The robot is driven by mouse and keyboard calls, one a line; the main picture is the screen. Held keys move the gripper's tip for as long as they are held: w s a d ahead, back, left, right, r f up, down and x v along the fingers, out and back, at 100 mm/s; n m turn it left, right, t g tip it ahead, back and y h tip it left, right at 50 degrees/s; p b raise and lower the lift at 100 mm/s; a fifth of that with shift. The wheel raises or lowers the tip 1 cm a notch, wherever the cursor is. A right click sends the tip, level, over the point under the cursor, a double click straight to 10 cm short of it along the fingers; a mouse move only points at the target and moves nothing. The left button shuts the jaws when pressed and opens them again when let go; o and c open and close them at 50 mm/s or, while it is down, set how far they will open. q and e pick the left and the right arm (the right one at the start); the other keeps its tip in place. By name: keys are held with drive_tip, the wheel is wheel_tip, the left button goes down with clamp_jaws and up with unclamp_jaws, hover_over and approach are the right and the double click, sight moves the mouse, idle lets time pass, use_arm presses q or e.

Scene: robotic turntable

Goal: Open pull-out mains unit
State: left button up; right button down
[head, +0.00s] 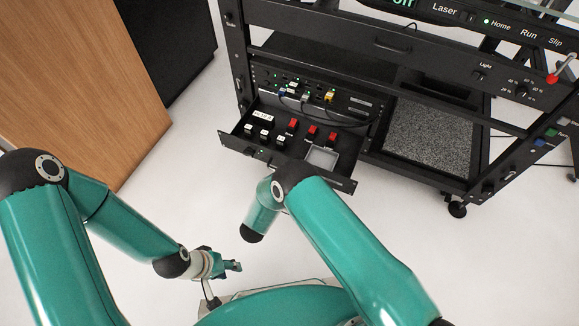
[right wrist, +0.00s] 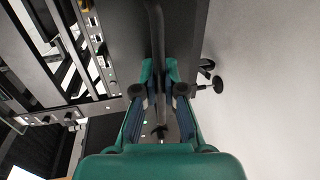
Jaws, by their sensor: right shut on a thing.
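The pull-out mains unit (head: 335,178) is a black drawer low in the rack. It stands out from the rack frame, with black and red plugs or switches and a light grey square inside. My right gripper (right wrist: 160,80) shows in the right wrist view, its two fingers closed on a thin dark bar (right wrist: 155,35), which looks like part of the drawer's front. In the head view the right arm covers this gripper and the spot it holds. My left gripper (head: 234,266) hangs low at lower left, away from the drawer; its finger gap is too small to judge.
The black rack (head: 240,65) stands on castors. A speckled grey panel (head: 430,135) lies right of the drawer. Coloured cables run behind the drawer. A wooden cabinet (head: 85,80) is at left. White floor (head: 190,160) is clear between cabinet and rack.

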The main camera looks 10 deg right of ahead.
drive_tip(key=shift+a+f, duration=0.1)
drive_tip(key=shift+f, duration=0.1)
drive_tip(key=c, duration=1.2)
unclamp_jaws()
drive_tip(key=shift+c, duration=0.2)
drive_tip(key=shift+r, duration=0.1)
